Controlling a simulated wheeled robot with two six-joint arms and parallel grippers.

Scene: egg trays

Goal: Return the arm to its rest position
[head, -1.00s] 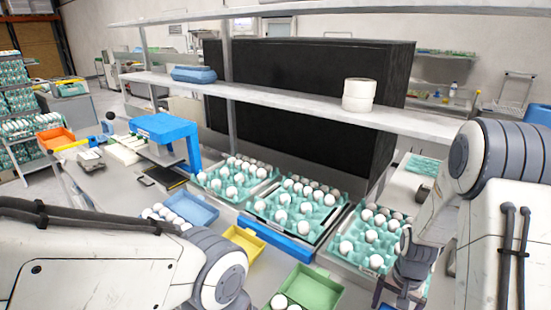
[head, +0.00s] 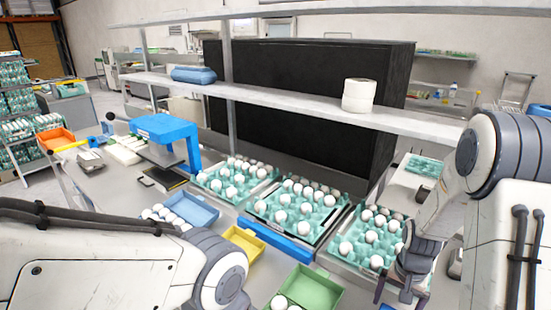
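My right arm (head: 490,160) comes in from the right and bends down. Its wrist (head: 416,262) hangs over the right side of the rightmost teal egg tray (head: 338,262). The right gripper (head: 402,292) is at the bottom edge, dark and partly cut off, so its opening is unclear. No egg shows in it. My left arm (head: 100,262) reaches in from the left, and its grey wrist joint (head: 222,275) is at the bottom centre. The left gripper is out of view.
Two more teal egg trays (head: 262,212) (head: 205,183) hold white eggs. Blue (head: 200,207), yellow (head: 240,240) and green (head: 318,290) bins stand in front. A blue stand (head: 168,128) is at left. A long shelf (head: 290,98) crosses above the trays.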

